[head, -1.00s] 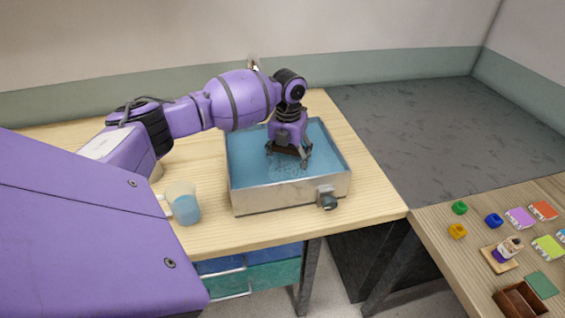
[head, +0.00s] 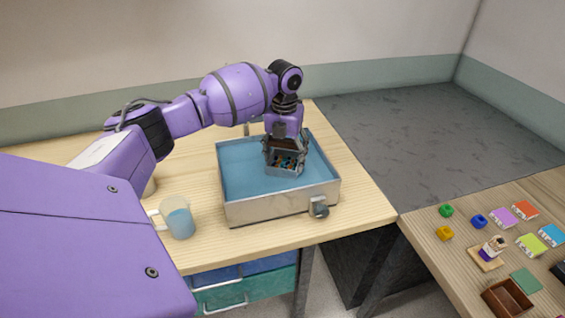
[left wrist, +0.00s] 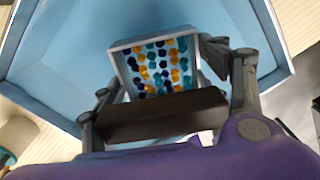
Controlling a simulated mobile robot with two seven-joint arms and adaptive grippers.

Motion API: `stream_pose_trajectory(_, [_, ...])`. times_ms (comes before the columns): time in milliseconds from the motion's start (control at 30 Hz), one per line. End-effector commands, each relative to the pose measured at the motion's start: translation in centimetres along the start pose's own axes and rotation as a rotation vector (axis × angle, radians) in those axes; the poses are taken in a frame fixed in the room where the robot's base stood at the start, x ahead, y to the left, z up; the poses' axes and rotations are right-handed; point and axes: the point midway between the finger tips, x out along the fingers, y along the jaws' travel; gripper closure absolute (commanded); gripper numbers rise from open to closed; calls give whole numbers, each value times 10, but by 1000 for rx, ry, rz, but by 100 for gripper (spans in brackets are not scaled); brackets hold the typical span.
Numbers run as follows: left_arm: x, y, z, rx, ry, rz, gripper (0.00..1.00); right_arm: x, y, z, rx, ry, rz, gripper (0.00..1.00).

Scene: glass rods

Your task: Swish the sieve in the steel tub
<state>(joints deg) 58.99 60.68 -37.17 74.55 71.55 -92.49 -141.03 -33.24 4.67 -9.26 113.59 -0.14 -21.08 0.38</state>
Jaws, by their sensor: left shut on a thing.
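The steel tub (head: 262,212) stands on the wooden table, filled with blue water. My left gripper (head: 285,145) points down over the tub, shut on the dark brown handle bar (left wrist: 160,115) of the sieve. The sieve (head: 284,172) is a small grey square box at the right-middle of the tub. It also shows in the left wrist view (left wrist: 114,62), with rows of blue, yellow and teal pieces inside. In the head view it sits at or just above the water; I cannot tell whether its bottom touches. My right gripper is out of view.
A clear jug (head: 180,222) of blue liquid stands left of the tub. A dark valve (head: 319,207) sticks out from the tub's front. A second table at right holds small coloured blocks, cards and a brown box (head: 507,299).

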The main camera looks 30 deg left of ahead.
Motion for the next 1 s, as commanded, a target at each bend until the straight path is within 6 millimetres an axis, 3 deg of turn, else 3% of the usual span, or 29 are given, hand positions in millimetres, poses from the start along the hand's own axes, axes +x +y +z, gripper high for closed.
stream_pose_trajectory(33, [-10,-1,1,0,-6,-3,65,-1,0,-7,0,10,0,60])
stream_pose_trajectory(500, [-52,-1,1,0,-5,-2,65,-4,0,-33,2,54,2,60])
stream_pose_trajectory(1000, [-53,0,0,0,-1,-1,65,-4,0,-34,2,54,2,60])
